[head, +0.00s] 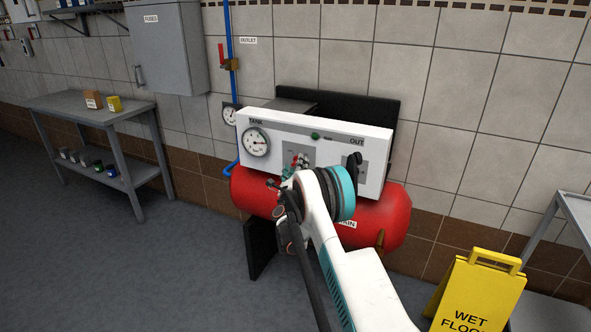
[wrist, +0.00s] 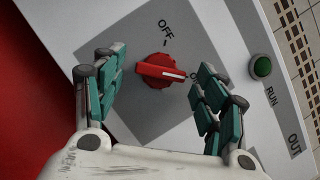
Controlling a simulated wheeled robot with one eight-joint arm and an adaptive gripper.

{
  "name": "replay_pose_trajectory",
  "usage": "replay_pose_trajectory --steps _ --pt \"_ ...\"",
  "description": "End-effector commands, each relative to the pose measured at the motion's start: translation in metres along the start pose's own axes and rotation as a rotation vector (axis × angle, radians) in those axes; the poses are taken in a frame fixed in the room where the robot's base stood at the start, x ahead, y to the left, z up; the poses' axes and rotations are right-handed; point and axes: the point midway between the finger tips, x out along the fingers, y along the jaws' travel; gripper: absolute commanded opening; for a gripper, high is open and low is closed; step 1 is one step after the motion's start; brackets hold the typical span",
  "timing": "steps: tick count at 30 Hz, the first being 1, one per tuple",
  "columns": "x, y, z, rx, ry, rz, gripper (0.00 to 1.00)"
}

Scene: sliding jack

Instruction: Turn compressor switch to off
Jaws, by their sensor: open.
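The compressor switch is a red round knob (wrist: 160,71) with a raised grip bar on a grey plate (wrist: 135,105) in the wrist view. The white line on its bar points right, away from the OFF label (wrist: 166,30) and toward a label partly hidden by a finger. My gripper (wrist: 157,72) is open, its teal-padded fingers on either side of the knob, with visible gaps. In the head view my gripper (head: 295,168) is in front of the white panel (head: 300,131) of the red compressor (head: 398,218); the knob is hard to make out there.
A green RUN lamp (wrist: 262,67) is right of the knob. In the head view, a gauge (head: 256,142) and a black handle (head: 354,165) are on the panel. A yellow wet-floor sign (head: 478,292) stands at lower right; a shelf table (head: 95,104) stands at left, with open floor before it.

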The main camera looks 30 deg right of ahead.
Motion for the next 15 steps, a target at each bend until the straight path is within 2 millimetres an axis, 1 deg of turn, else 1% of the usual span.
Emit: replay_pose_trajectory --steps 7,8,9,11,12,13,15 --pt "0.0008 -0.0002 0.0004 0.0 0.0 0.0 0.66" --pt "0.0007 -0.0001 0.0004 0.0 0.0 0.0 0.61" --pt "0.0007 -0.0001 0.0004 0.0 0.0 0.0 0.52" --pt "0.0006 -0.0001 0.0004 0.0 0.0 0.0 0.39" --pt "0.0006 0.0 0.0004 0.0 0.0 0.001 0.3" --pt "0.0006 0.0 0.0004 0.0 0.0 0.001 0.23" --pt "0.0005 0.0 0.0004 0.0 0.0 0.001 0.22"
